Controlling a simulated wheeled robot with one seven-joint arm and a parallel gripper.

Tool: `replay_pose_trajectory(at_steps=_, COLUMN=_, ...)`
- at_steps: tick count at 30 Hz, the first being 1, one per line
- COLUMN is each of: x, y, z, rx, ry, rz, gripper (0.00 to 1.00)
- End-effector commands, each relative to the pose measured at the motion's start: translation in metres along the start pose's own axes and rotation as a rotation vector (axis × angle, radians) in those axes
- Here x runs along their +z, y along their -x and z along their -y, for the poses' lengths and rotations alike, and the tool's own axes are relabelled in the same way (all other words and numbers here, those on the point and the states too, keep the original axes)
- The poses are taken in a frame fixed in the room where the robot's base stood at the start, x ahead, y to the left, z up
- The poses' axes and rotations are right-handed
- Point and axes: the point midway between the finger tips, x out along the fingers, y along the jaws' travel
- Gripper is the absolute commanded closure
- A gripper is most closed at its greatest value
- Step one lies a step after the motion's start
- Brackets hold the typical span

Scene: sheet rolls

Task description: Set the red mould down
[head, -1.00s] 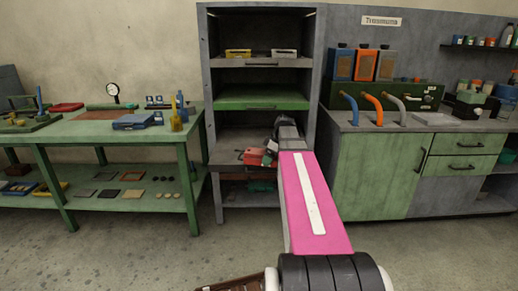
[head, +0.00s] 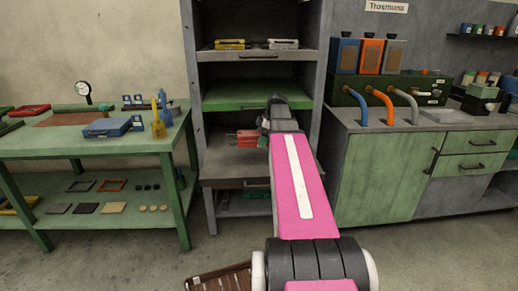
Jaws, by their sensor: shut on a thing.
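The red mould (head: 247,139) is a small red block in the lower bay of the grey shelf unit, in the head view. My gripper (head: 262,130) is shut on it at the end of my pink arm, which hides part of the gripper and the mould's right side. The mould shows over the grey shelf board (head: 222,163), below the green shelf (head: 235,97). I cannot tell whether it touches the board.
Yellow and pale moulds (head: 230,44) sit on the upper shelf. The unit's side posts (head: 193,110) flank the bay. A green workbench (head: 60,148) stands at left, and a green cabinet (head: 385,175) at right. Bare board shows left of the red mould.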

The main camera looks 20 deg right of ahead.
Motion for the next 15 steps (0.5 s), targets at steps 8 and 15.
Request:
replay_pose_trajectory(at_steps=8, x=0.01, y=-0.026, z=0.0, rx=0.0, ry=0.0, rz=-0.002, gripper=0.76)
replay_pose_trajectory(at_steps=15, x=0.021, y=-0.051, z=0.0, rx=0.001, ry=0.0, rz=-0.002, gripper=0.76)
